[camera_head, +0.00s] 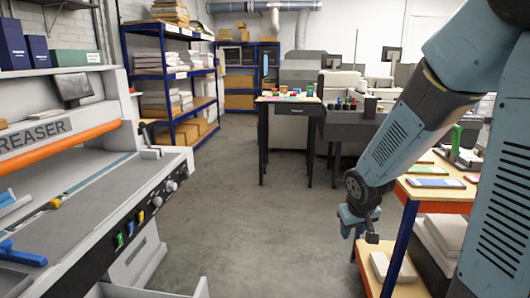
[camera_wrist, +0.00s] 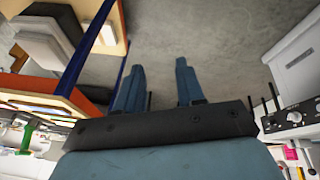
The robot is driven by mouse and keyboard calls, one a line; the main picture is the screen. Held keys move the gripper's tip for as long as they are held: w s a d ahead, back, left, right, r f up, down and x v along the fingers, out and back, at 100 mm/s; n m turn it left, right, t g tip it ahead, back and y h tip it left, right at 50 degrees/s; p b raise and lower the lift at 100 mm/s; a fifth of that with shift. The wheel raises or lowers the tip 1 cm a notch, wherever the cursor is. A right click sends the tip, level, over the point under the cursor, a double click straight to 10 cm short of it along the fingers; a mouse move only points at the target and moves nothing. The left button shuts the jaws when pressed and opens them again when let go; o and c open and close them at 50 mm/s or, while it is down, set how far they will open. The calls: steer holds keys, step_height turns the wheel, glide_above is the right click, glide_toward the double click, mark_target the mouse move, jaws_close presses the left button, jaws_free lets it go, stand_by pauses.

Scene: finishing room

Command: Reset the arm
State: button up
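My arm comes down from the upper right in the head view. My gripper (camera_head: 358,225) hangs at its lower end, low over the aisle and just left of the orange-edged bench. In the wrist view my gripper (camera_wrist: 160,75) shows two blue fingers standing apart, with bare floor visible between them. It is open and holds nothing.
The orange-edged bench (camera_head: 440,192) with blue legs, bearing pads and a green-handled tool, stands close on the right. A creaser machine (camera_head: 75,200) fills the left. Blue shelving (camera_head: 170,75) and a small table (camera_head: 289,101) stand farther back. The grey floor (camera_head: 250,220) between is clear.

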steer(key=s+r+m+t+y, duration=0.1)
steer(key=s+r+m, duration=0.1)
steer(key=s+r, duration=1.6)
steer(key=shift+a+r, duration=0.45)
steer(key=shift+r, duration=0.3)
steer(key=shift+s, duration=0.15)
